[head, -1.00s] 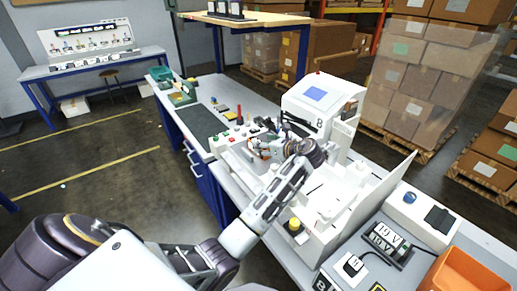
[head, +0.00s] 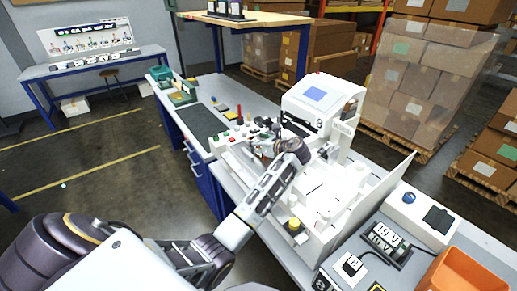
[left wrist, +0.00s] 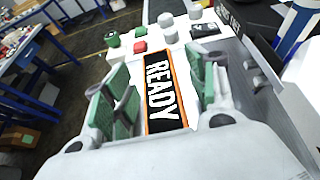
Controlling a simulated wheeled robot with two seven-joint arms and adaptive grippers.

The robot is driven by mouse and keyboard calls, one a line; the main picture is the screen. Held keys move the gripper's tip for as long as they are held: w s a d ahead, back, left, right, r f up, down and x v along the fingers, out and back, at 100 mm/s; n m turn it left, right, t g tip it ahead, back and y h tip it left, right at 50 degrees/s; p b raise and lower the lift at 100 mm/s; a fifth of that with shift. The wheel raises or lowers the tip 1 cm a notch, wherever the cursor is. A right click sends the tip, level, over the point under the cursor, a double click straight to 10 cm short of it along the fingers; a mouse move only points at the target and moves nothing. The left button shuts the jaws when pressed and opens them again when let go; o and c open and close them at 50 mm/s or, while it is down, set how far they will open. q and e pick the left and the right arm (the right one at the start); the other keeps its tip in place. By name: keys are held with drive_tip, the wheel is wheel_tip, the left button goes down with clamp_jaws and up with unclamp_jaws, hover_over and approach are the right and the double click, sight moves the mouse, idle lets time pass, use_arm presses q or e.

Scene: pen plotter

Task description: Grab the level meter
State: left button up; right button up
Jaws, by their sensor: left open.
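I cannot tell for sure which thing is the level meter. My left gripper (left wrist: 163,88) is open, with green pads on its fingers. In the left wrist view, an orange-framed black READY plate (left wrist: 164,92) shows between the fingers; no contact with it is visible. In the head view, my left gripper (head: 262,143) is over the white plotter's control end, and my wrist hides part of that area. My right gripper is not in view.
A green button (left wrist: 112,40) and a red button (left wrist: 140,47) are beyond the plate. The white plotter housing with a blue screen (head: 320,94) stands behind my wrist. A yellow-topped knob (head: 294,224) and an orange bin (head: 464,272) are to the right.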

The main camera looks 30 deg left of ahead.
use_arm(q)
drive_tip(key=shift+c, duration=0.5)
drive_tip(key=c, duration=1.1)
drive_tip(key=shift+r, duration=0.1)
drive_tip(key=shift+r, duration=4.95)
